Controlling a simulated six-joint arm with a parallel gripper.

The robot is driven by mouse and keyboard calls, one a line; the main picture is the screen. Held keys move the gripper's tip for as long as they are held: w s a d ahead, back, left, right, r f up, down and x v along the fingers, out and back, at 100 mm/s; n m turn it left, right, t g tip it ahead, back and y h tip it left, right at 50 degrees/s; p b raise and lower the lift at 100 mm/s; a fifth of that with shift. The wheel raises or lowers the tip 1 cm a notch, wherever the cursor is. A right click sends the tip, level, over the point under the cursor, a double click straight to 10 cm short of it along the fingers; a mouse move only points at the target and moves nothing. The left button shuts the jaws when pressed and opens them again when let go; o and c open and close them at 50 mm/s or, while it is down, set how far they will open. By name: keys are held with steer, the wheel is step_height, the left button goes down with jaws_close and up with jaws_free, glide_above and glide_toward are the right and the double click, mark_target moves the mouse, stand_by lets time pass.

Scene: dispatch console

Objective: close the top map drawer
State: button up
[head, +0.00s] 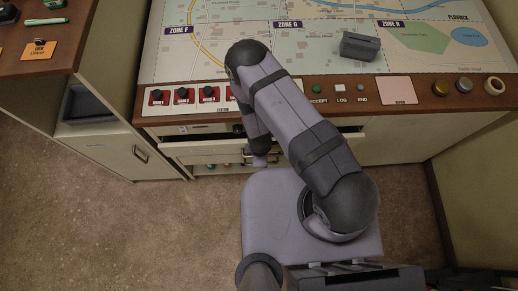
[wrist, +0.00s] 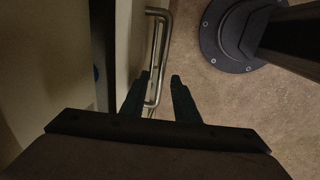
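The top map drawer (head: 205,149) is a pale front under the console in the head view. It stands partly out, with a dark gap above its front edge. Its metal bar handle (head: 247,154) is beside my gripper (head: 261,161), which is partly hidden by my arm. In the wrist view the handle (wrist: 164,40) runs down between the two dark fingertips of my gripper (wrist: 160,77). The fingers are apart, with a gap visible beside the bar. I cannot tell how deep the bar sits between them. The right part of the drawer is hidden behind my arm.
The console top (head: 435,92) with knobs and buttons overhangs the drawer. Below the drawer front is a dark opening with small coloured items (head: 211,167). A cabinet with a handle (head: 140,153) stands at left. Carpet (head: 95,215) is clear in front.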

step_height(320, 180, up, 6)
steer(key=s+b, duration=0.1)
steer(key=shift+s+r, duration=0.15)
steer(key=shift+c, duration=0.3)
jaws_close()
steer(key=w+d+r+m+t+y+b, duration=0.1)
steer(key=d+b, duration=0.1)
steer(key=d, duration=0.8)
steer(key=w+d+r+m+y+b, duration=0.1)
steer(key=w+d+y+b, duration=0.15)
steer(key=d, duration=0.65)
steer(key=s+d+r+t+y+b, duration=0.1)
steer(key=s+d+r+t+b, duration=0.1)
steer(key=s+d+b, duration=0.3)
steer(key=s+d+r, duration=0.1)
steer(key=s+d, duration=0.1)
steer(key=s, duration=0.2)
steer(key=shift+s+n+t, duration=0.25)
steer(key=shift+n+t, duration=0.05)
steer(key=shift+n, duration=0.1)
